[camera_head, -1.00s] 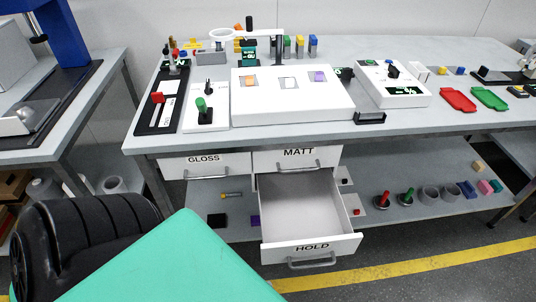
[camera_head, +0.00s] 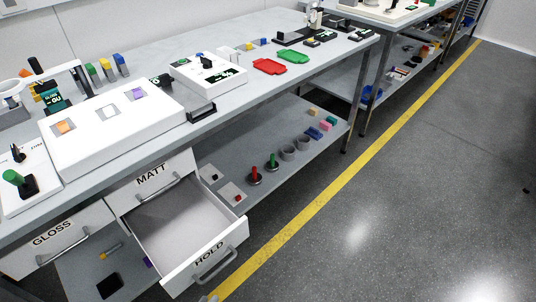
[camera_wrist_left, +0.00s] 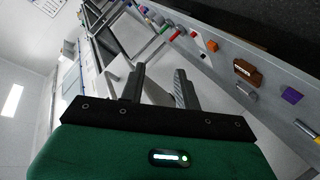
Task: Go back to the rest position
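My left gripper shows in the left wrist view (camera_wrist_left: 159,78). Its two dark fingers stand apart, with nothing visibly held between them. A pale panel shows behind the fingers; I cannot tell whether it is close. I cannot make out the left gripper clearly in the head view. My right gripper is in neither view. The HOLD drawer (camera_head: 188,226) is pulled out and looks empty. The drawers marked MATT (camera_head: 150,180) and GLOSS (camera_head: 52,236) are shut.
The workbench (camera_head: 235,100) carries a white panel box (camera_head: 112,122), a white device (camera_head: 208,72), a red tray (camera_head: 268,67) and a green tray (camera_head: 293,56). Its lower shelf holds several small parts. A yellow line (camera_head: 330,188) crosses the floor; the floor at right is clear.

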